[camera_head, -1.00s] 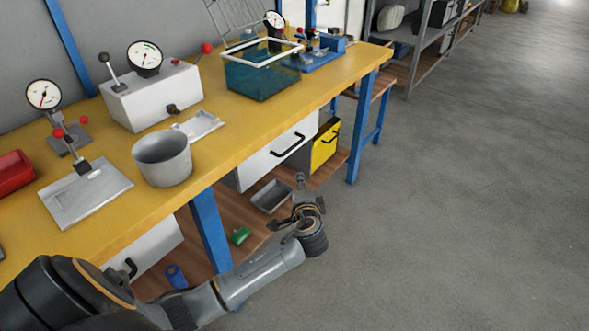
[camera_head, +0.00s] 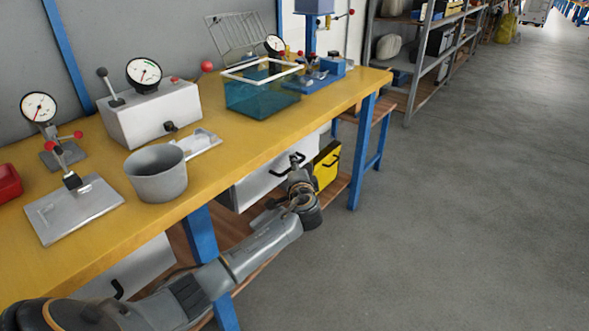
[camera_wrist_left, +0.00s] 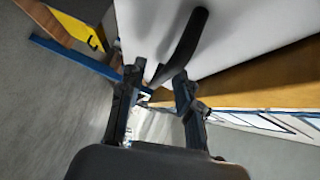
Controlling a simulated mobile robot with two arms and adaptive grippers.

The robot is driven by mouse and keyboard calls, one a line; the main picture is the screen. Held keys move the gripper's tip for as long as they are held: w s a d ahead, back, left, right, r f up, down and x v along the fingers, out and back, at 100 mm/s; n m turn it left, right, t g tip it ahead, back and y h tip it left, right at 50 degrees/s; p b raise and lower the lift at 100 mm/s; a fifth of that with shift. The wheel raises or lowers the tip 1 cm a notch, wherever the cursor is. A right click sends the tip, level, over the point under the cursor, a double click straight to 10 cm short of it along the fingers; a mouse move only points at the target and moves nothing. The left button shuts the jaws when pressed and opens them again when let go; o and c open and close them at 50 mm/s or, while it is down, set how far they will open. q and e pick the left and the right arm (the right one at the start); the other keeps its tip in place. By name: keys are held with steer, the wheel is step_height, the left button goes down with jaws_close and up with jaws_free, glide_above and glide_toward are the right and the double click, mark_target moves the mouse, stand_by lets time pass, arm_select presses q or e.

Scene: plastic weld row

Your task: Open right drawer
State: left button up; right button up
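The right drawer (camera_head: 250,188) is white, under the yellow workbench. Its black bar handle (camera_head: 277,171) is partly hidden behind my left gripper (camera_head: 299,174). In the left wrist view the white drawer front (camera_wrist_left: 240,40) fills the upper right, and the curved black handle (camera_wrist_left: 186,42) reaches down to between the two fingertips of my left gripper (camera_wrist_left: 158,80). The fingers stand apart, and the handle's lower end looks nearer the right finger. I cannot tell whether they touch. The drawer looks closed. My right gripper is in neither view.
A yellow cabinet (camera_head: 327,167) stands just right of the drawer. A blue table leg (camera_head: 362,155) is beyond it, another blue leg (camera_head: 202,236) nearer. A left white drawer (camera_head: 140,268) is under the bench. The grey floor (camera_head: 460,220) to the right is clear.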

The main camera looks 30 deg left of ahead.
arm_select(q)
steer(key=shift+w+a+f, duration=0.1)
steer(key=shift+w+a, duration=0.3)
steer(key=shift+w, duration=0.05)
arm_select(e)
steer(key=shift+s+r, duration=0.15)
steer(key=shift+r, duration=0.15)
arm_select(q)
jaws_close()
steer(key=shift+d, duration=0.1)
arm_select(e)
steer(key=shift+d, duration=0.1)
